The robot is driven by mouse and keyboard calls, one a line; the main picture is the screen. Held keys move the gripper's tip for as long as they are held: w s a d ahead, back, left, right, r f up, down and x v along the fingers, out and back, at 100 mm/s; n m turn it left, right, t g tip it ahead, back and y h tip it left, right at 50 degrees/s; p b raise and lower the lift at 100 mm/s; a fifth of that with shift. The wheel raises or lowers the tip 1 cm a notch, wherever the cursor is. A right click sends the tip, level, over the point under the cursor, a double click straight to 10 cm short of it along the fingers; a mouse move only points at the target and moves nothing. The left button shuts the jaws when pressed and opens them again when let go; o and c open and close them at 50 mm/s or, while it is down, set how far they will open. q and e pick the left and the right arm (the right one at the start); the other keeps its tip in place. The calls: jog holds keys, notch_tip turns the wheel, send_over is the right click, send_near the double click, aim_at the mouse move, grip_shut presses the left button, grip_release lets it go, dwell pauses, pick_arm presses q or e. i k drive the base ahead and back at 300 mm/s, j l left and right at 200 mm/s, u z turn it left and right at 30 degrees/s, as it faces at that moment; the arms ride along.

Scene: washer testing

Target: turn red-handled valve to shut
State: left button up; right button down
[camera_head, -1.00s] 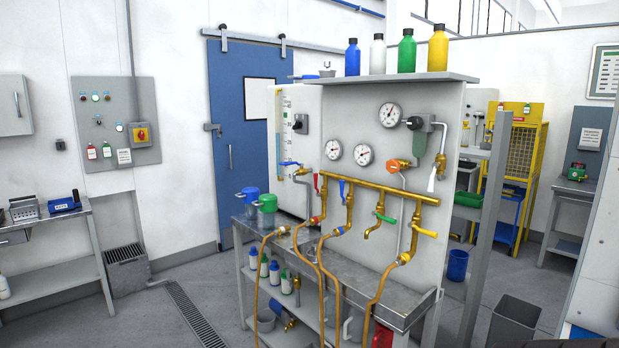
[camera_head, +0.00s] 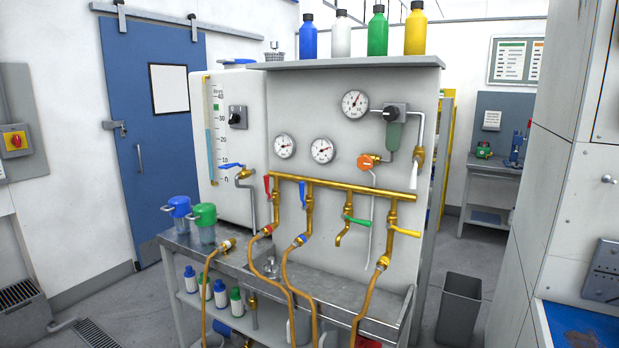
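The red-handled valve (camera_head: 267,186) is on the left end of the brass manifold pipe (camera_head: 340,188), on the grey panel of the test bench. Its red lever points roughly upright, about in line with the pipe below it. A hose (camera_head: 262,250) hangs below this valve. Valves with blue (camera_head: 302,194), green (camera_head: 357,220) and yellow (camera_head: 405,232) handles are to its right. Neither of my grippers shows in the head view.
The bench (camera_head: 228,262) has a metal sink top, with hoses hanging over its front edge. Blue- and green-lidded jugs (camera_head: 204,222) stand at its left end. A grey bin (camera_head: 459,309) stands to its right. A pale cabinet wall (camera_head: 540,200) is close on the right.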

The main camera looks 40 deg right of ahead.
aim_at(266, 177)
jog(key=i+l+z, duration=0.15)
jog(key=i+z, duration=0.3)
jog(key=i+j+z, duration=0.1)
jog(key=i+z, duration=0.35)
jog(key=i, duration=0.15)
